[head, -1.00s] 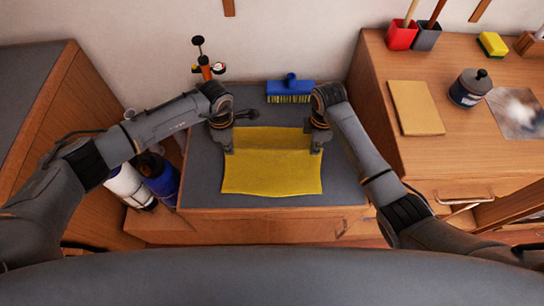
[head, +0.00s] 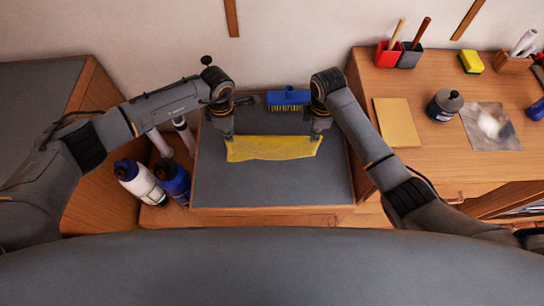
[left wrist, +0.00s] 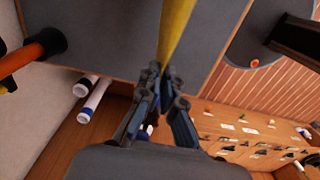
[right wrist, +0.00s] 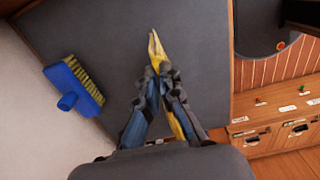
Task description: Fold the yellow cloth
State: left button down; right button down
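The yellow cloth (head: 272,148) is stretched between my two grippers above the grey worktop (head: 270,187). It shows as a narrow band in the head view and edge-on in the left wrist view (left wrist: 174,30). My left gripper (head: 229,136) is shut on its left upper corner. My right gripper (head: 316,136) is shut on its right upper corner; in the right wrist view the cloth (right wrist: 156,45) sticks out past the fingertips. I cannot tell whether its lower edge touches the worktop.
A blue brush (head: 288,97) lies behind the cloth. White and blue bottles (head: 138,182) stand low at the left. The right-hand wooden counter holds a tan board (head: 396,122), a dark jar (head: 444,105) and a sponge (head: 471,62). The worktop in front of the cloth is bare.

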pick_arm(q)
jog(key=shift+r, duration=0.5)
pick_arm(e)
jog(key=shift+r, duration=0.5)
pick_arm(q)
jog(key=shift+w, duration=0.1)
pick_arm(e)
jog(key=shift+w, duration=0.1)
